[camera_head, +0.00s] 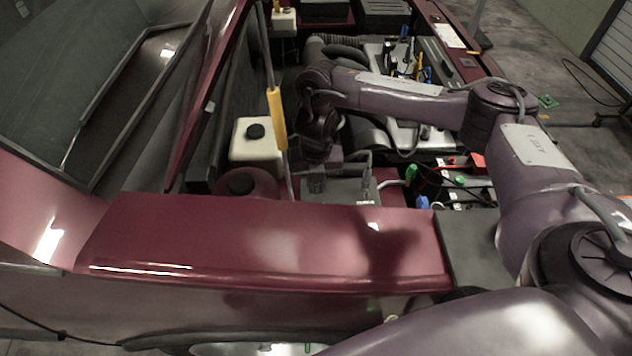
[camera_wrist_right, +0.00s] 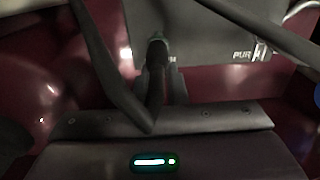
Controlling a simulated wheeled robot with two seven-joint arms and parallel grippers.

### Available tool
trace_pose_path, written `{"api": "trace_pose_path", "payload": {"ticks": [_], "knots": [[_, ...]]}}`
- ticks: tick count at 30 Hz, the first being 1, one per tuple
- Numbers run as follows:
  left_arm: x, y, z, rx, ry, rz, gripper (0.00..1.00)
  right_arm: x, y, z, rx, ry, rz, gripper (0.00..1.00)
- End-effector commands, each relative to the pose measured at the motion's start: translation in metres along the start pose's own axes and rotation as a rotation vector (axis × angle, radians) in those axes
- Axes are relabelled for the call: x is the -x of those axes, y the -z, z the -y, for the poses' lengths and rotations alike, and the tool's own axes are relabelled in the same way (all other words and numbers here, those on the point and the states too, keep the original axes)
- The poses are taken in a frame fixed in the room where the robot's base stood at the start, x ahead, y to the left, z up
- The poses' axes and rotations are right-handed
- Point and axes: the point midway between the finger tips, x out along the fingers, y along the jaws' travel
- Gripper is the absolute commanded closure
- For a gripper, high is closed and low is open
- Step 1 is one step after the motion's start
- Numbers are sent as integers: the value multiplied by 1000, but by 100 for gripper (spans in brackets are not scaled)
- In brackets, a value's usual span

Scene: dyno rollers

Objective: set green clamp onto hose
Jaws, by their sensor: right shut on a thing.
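My right gripper (camera_head: 318,185) points down in the engine bay, beside a grey box (camera_head: 352,190) with lettering on its front. In the right wrist view, the fingers (camera_wrist_right: 160,88) are shut on a small dark piece (camera_wrist_right: 157,48) with a dull grey-green tint, in front of the grey box (camera_wrist_right: 205,40). I cannot tell for sure that this piece is the green clamp. A grey hose (camera_head: 390,184) leaves the box on its right. A pale hose end (camera_wrist_right: 300,10) shows at the wrist view's top right. My left gripper is not in view.
A white reservoir (camera_head: 255,148) with a black cap and a yellow-sleeved rod (camera_head: 277,118) stand left of the gripper. A green-capped part (camera_head: 410,174) and a blue one (camera_head: 422,202) are to its right. The dark red front panel (camera_head: 270,240) lies nearest me.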

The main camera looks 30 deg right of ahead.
Motion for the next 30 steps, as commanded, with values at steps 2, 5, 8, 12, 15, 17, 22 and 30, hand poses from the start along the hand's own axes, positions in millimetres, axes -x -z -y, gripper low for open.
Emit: {"api": "trace_pose_path", "payload": {"ticks": [2, 5, 8, 12, 15, 17, 22, 30], "knots": [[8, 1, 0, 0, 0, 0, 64, 8, 0, 0, 1, 0, -1, 100], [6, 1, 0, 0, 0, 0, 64, 6, 0, 0, 1, 0, -1, 100], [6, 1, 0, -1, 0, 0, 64, 6, 0, 0, 0, -1, 0, 100], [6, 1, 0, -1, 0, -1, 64, 6, 0, 0, 0, -1, 1, 79], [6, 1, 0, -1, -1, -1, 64, 6, 0, 0, 0, -1, 1, 66], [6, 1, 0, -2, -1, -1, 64, 6, 0, 0, 0, -1, 1, 65], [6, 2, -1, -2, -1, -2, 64, 5, 0, 0, 0, 0, 0, 65], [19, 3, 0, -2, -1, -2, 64, 35, -2, 0, 1, -1, 6, 65]]}}
